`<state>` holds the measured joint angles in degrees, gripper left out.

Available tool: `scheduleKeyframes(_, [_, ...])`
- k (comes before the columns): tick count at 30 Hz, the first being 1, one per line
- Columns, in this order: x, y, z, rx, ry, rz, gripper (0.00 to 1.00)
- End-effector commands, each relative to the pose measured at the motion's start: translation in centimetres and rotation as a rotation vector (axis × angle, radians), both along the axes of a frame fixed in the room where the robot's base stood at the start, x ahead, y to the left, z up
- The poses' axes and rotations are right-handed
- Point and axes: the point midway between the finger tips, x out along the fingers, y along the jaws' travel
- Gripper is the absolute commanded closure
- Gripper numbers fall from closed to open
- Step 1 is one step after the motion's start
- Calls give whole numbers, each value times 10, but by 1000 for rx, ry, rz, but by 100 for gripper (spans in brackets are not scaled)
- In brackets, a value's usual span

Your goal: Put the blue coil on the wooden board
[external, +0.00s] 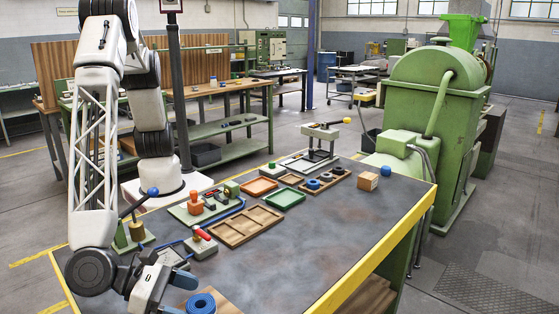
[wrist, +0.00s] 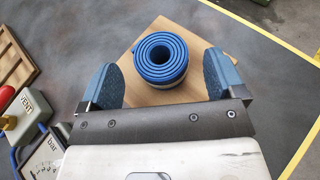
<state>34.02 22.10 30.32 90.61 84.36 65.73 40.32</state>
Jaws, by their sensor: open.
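The blue coil (wrist: 160,60) is a rolled spiral in the wrist view, on the light wooden board (wrist: 135,42). A paler band shows under its near edge. Whether the coil touches the board there is hard to tell. My gripper (wrist: 164,72) is open, with one blue finger left of the coil and one right of it, both apart from it. In the external view the coil (external: 201,303) is at the bottom edge, beside my gripper (external: 180,294). A small part of the board (external: 228,306) shows to its right; the rest is hidden or cut off.
A divided wooden tray (external: 246,236), a block with a red handle (external: 201,246) and a green-rimmed tray (external: 285,207) stand farther back. A small wooden cube (external: 368,181) is near the far right. The table's right front area is clear up to the yellow edge (external: 375,258).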

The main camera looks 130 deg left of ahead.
Motion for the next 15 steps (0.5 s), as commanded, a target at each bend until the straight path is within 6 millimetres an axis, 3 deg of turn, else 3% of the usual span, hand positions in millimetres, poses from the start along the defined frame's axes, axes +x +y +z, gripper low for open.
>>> scheduleKeyframes(15, [-48, -49, 28, 0, 0, -2, 12])
